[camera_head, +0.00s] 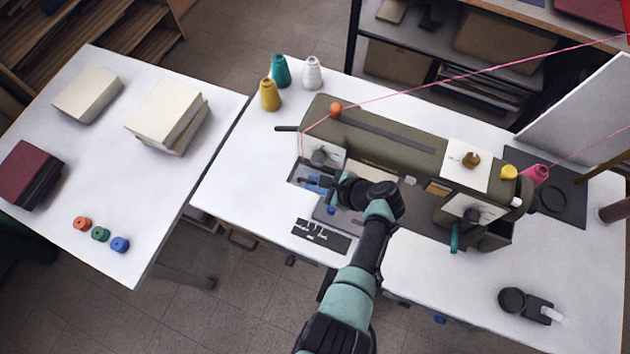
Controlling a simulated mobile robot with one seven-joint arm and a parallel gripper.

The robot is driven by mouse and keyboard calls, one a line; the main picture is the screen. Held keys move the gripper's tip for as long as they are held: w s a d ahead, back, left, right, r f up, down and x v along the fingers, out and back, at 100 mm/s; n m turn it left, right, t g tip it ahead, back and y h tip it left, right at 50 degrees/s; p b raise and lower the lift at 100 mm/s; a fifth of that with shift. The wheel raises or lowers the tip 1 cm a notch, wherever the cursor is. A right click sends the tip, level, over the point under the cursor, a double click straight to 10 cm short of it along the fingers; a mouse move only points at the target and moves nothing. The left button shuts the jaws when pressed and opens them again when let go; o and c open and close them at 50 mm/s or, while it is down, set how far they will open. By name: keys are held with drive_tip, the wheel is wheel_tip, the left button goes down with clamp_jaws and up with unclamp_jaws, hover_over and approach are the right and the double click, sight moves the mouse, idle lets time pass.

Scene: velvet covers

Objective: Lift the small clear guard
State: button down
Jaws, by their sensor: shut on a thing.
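The olive sewing machine (375,140) stands on the white table, with its needle head (320,155) at the left end. My gripper (320,185) is low beside the needle area, just below the head, with its blue-tipped fingers near the machine's bed. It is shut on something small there. The small clear guard is too small and see-through to make out, but the fingers are at the place by the needle. My wrist and forearm hide part of the machine bed.
A black plate with white shapes (321,236) lies in front of the bed. Yellow, teal and white thread cones (270,95) stand behind left. A pink thread runs from the head to the upper right. The side table (140,215) holds fabric stacks and spools.

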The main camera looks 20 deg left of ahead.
drive_tip(key=c, duration=0.9)
unclamp_jaws()
drive_tip(key=shift+c, duration=0.2)
drive_tip(key=v, duration=1.3)
drive_tip(key=shift+p, duration=0.3)
drive_tip(key=shift+w, duration=0.1)
